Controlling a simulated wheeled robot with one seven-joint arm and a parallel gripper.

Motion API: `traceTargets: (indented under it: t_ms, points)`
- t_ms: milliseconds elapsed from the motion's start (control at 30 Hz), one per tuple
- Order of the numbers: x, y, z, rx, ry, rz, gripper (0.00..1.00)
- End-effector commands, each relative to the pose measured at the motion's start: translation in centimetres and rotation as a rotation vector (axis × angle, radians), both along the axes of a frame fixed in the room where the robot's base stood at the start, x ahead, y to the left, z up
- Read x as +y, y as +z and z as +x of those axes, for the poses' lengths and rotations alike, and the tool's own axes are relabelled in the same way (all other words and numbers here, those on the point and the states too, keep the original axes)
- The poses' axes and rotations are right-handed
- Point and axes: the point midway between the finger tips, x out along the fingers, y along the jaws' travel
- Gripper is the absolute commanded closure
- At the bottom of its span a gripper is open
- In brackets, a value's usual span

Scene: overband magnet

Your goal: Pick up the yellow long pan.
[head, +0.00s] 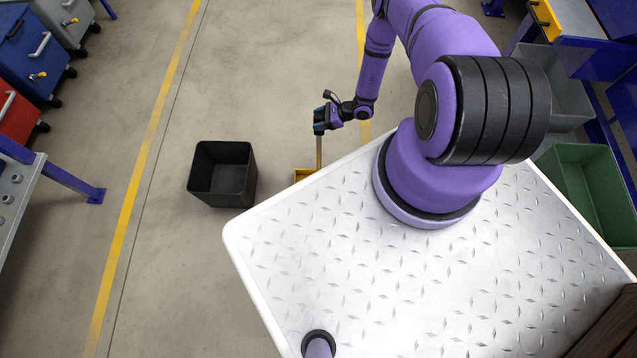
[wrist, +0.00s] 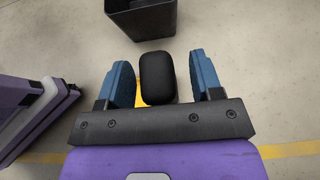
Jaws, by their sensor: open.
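The yellow long pan (head: 304,175) stands low by the near edge of my base, mostly hidden behind it. A thin tan upright handle (head: 319,152) rises from beside it to my gripper (head: 320,126). In the wrist view my gripper (wrist: 165,82) is open, its two blue fingers apart. A black rounded piece (wrist: 157,78), seemingly the top of the handle, shows between the fingers, with a gap on each side. A bit of yellow (wrist: 138,94) shows below it, beside the left finger.
A black open bin (head: 222,172) stands on the floor left of the pan and also shows at the top of the wrist view (wrist: 140,18). Green (head: 592,190) and grey bins are at the right. Cabinets and a bench line the left. The floor between is clear.

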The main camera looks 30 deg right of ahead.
Motion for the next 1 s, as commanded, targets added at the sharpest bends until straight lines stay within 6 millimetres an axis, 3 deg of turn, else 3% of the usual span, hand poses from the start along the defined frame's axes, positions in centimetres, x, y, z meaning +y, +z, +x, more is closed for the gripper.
traceTargets:
  t_ms: [100,367,733,1000]
  points:
    - [0.0,0.0,0.0,0.0,0.0,0.0,0.43]
    - [0.0,0.0,0.0,-0.001,0.0,0.0,1.0]
    - [-0.1,0.3,0.0,-0.001,0.0,0.0,1.0]
    - [-0.1,1.9,0.0,0.0,0.0,0.0,1.0]
